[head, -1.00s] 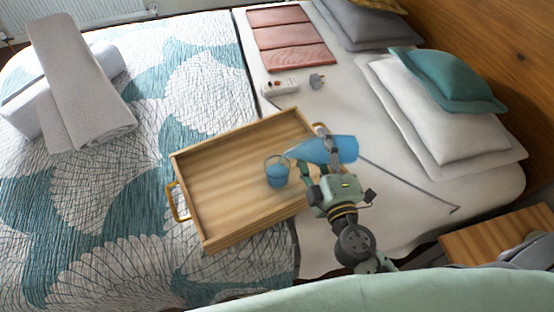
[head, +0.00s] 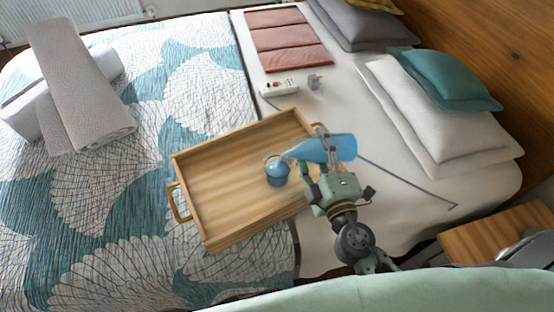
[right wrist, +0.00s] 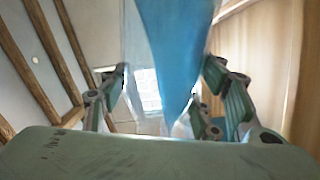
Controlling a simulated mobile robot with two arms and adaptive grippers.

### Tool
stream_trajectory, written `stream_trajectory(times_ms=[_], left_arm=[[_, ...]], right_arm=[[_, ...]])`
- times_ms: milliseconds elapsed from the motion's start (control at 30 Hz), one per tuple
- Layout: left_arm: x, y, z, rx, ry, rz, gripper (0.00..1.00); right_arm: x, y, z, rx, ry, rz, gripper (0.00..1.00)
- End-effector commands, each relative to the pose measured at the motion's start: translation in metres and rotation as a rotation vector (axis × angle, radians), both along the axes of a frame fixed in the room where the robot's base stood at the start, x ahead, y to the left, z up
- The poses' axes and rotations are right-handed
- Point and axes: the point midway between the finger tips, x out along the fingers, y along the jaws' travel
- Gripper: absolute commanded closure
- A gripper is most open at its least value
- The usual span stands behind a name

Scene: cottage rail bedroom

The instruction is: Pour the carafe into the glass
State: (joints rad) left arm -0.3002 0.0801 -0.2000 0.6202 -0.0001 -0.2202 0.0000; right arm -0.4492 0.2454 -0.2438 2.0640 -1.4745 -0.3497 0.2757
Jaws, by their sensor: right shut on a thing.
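The carafe (head: 338,148) is clear with blue liquid and lies tilted almost on its side above the tray's right edge. Its mouth points left, toward the glass (head: 277,173), which stands in the wooden tray and holds blue liquid. The mouth is at the glass's upper right rim; whether they touch I cannot tell. My right gripper (head: 321,160) is shut on the carafe. The right wrist view shows the carafe with blue liquid (right wrist: 175,50) between the two fingers. My left gripper is not in view.
The wooden tray (head: 205,215) with brass handles lies on the bed. A power strip (head: 280,88) and a plug (head: 315,81) lie behind it. Folded pink cloths (head: 288,42), pillows (head: 440,130) and a rolled towel (head: 80,85) lie around. A wooden side table (head: 495,235) stands at the lower right.

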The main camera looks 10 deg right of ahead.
Motion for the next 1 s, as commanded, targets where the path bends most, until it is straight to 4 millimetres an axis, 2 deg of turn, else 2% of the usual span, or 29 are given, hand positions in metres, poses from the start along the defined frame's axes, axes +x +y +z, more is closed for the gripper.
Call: stream_trajectory(times_ms=[1000], left_arm=[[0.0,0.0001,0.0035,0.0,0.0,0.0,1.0]], right_arm=[[0.0049,-0.0045,0.0038,-0.028,-0.004,0.001,0.97]])
